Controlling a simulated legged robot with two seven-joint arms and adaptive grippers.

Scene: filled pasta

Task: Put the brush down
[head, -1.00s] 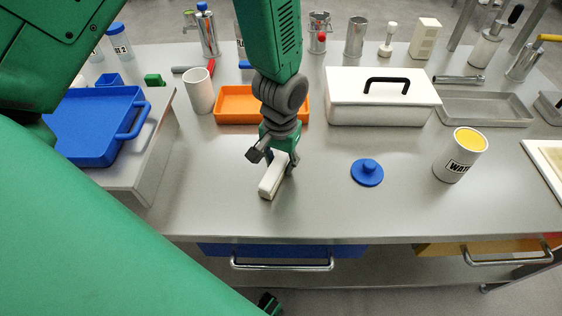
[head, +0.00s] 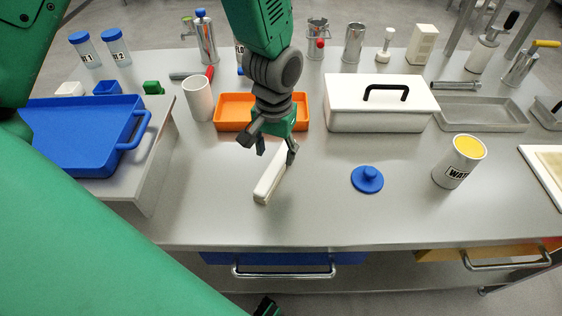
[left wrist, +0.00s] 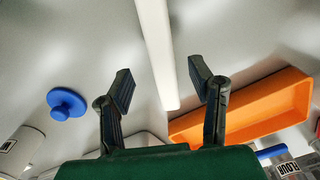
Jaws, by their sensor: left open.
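The brush (head: 269,184) shows as a long, narrow white bar lying on the grey table, slanting toward the front edge. Its far end is partly hidden by my left gripper, and I cannot make out bristles. My left gripper (head: 269,150) is open just above the far part of the brush, fingers spread to either side and apart from it. In the left wrist view, the brush (left wrist: 157,50) runs between the two open fingertips of the left gripper (left wrist: 161,82), with clear gaps on both sides.
An orange tray (head: 233,125) and a white lidded box (head: 375,118) stand behind the gripper. A blue lid (head: 367,181) and a white can with yellow contents (head: 452,175) are to the right. A blue tray (head: 80,160) is at left. The table's front middle is clear.

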